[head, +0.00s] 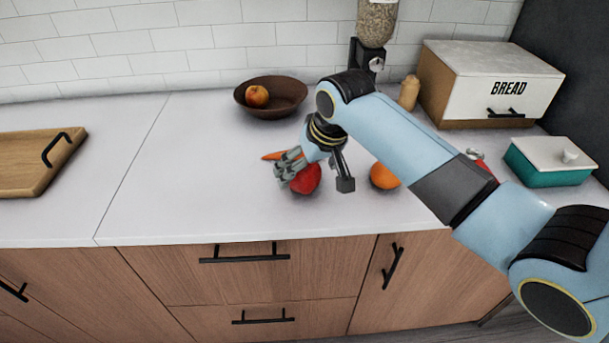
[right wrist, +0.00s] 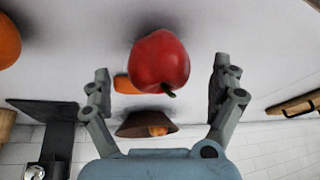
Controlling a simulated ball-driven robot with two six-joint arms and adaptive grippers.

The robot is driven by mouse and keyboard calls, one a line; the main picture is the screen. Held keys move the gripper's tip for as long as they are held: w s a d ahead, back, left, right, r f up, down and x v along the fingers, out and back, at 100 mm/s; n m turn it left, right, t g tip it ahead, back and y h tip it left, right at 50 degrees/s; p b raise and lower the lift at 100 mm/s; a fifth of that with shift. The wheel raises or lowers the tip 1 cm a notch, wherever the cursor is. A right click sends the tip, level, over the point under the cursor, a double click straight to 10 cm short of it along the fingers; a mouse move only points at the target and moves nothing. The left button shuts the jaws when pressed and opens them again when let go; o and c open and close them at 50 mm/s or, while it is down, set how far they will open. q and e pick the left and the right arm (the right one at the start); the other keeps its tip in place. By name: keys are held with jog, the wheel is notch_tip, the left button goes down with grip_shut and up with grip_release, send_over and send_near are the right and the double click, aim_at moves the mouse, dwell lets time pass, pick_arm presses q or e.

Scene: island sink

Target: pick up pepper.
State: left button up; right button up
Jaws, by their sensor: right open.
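The red pepper (head: 306,180) lies on the white counter near its front edge, partly covered by my right gripper in the head view. In the right wrist view the pepper (right wrist: 160,60) is rounded and glossy, with a short dark stem. My right gripper (head: 315,179) is open, with one finger on each side of the pepper. In the right wrist view gaps show between the pepper and both fingers of the gripper (right wrist: 162,78). My left gripper is not in view.
A carrot (head: 272,156) lies just behind the pepper, and an orange (head: 384,176) sits to its right. A brown bowl (head: 287,107) with a fruit stands at the back. A bread box (head: 480,85) and teal container (head: 548,170) stand right. The counter's left-middle is clear.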

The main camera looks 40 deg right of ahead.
jog(key=x, duration=0.2)
jog(key=shift+w+f, duration=0.15)
jog(key=shift+f, duration=0.1)
jog(key=c, duration=1.4)
